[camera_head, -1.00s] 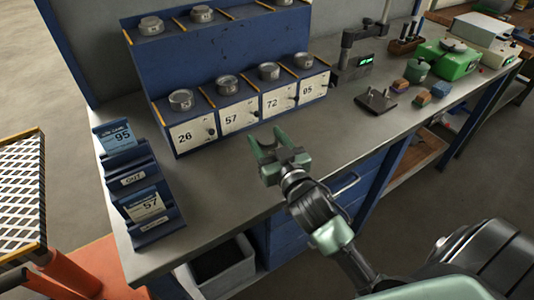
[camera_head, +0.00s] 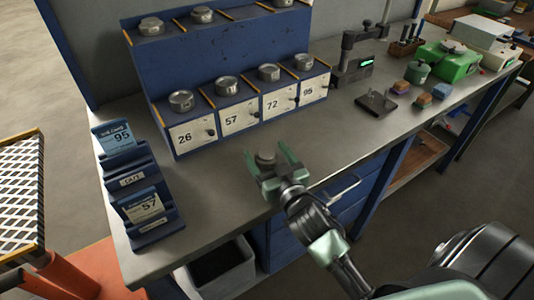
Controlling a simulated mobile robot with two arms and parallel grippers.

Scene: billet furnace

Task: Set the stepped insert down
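My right gripper (camera_head: 268,160) is over the front part of the bench, with its two green fingers spread apart. A small round grey metal piece (camera_head: 266,158), which looks like the stepped insert, shows between the fingers. I see no clear grip on it; its lower part is hidden by the gripper, so I cannot tell whether it rests on the bench. My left gripper is not in view.
A blue rack (camera_head: 195,72) with several metal pieces and numbered cards stands behind. A blue card holder (camera_head: 160,232) is at the bench's left end. A dark flat stand (camera_head: 376,104), small blocks and a green device (camera_head: 447,60) lie right. The grey bench (camera_head: 215,195) is clear around the gripper.

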